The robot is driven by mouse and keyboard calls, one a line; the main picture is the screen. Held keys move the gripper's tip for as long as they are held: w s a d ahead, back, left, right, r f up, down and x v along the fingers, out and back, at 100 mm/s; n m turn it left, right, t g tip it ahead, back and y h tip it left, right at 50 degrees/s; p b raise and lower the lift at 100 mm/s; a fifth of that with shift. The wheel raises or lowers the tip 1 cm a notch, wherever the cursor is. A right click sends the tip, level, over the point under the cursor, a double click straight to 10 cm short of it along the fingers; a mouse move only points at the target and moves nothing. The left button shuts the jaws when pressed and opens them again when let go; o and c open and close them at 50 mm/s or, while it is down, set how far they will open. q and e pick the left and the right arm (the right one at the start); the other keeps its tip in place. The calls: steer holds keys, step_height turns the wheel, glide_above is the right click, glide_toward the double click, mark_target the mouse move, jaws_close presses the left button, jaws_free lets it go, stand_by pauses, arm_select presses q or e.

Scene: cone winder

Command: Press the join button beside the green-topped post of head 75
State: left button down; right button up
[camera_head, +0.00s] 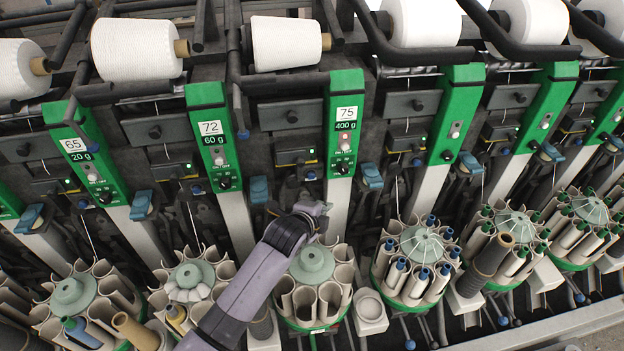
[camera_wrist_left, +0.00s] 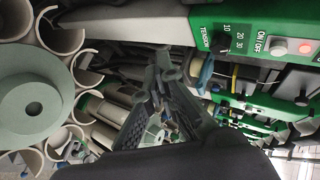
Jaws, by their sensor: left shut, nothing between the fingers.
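The green-topped post of head 75 (camera_head: 344,115) stands right of the middle, labelled "75" and "400 g". An ON/OFF switch and a dark dial sit on its face. In the left wrist view a green post (camera_wrist_left: 252,22) shows a TENSION dial, a pale ON/OFF button and a reddish button. A blue lever (camera_head: 371,176) is just right of post 75's foot; I cannot tell which part is the join button. My left gripper (camera_head: 318,212) is shut and empty, below the post's foot and above a round bobbin magazine. Its dark fingers (camera_wrist_left: 160,100) point into the machine.
Bobbin magazines (camera_head: 312,265) with pale tubes line the front below the posts. Posts 72 (camera_head: 212,130) and 65 (camera_head: 85,150) stand to the left, with more posts to the right. White yarn cones (camera_head: 285,43) and dark bars hang above.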

mark_target(312, 176)
arm_select(q)
steer(key=w+a+b, duration=0.1)
steer(key=w+b, duration=0.3)
steer(key=w, duration=0.3)
steer(key=shift+w+a, duration=0.15)
steer(key=shift+a, duration=0.05)
arm_select(e)
steer(key=f, duration=0.1)
steer(key=w+f, duration=0.1)
steer(key=f, duration=0.2)
steer(key=shift+w+d+f, duration=0.25)
steer(key=shift+w+f, duration=0.05)
steer(key=shift+s, duration=0.1)
steer(key=shift+a, duration=0.2)
arm_select(q)
steer(key=shift+w, duration=0.1)
steer(key=shift+w, duration=0.3)
arm_select(e)
steer(key=shift+f, duration=0.1)
